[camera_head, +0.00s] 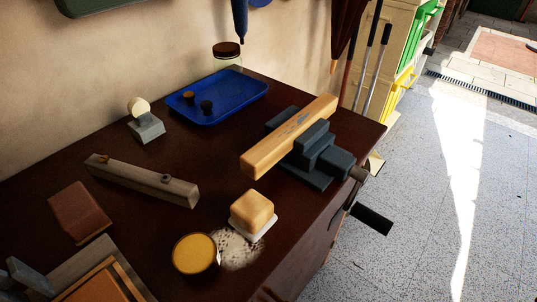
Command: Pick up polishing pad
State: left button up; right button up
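What looks like the polishing pad (252,211), a pale wooden block on a white base, sits on the dark brown table near its front right part. It rests partly on a whitish speckled patch (238,252). A round tin with a yellow top (194,253) stands just to its lower left, apart from it. Nothing covers the block. Neither of my grippers shows in this view.
A vise (316,150) holds a long wooden beam at the table's right edge, its handle sticking out. A blue tray (218,97), a long wooden block (142,182) and a reddish block (78,211) lie on the table. A wooden frame (102,284) is at lower left.

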aim_at(253, 215)
jog(key=i+l+u, duration=0.15)
jog(key=u, duration=0.35)
jog(key=i+l+u, duration=0.1)
jog(key=l+u, duration=0.35)
jog(key=i+l+u, duration=0.1)
jog(key=l+u, duration=0.15)
jog(key=u, duration=0.25)
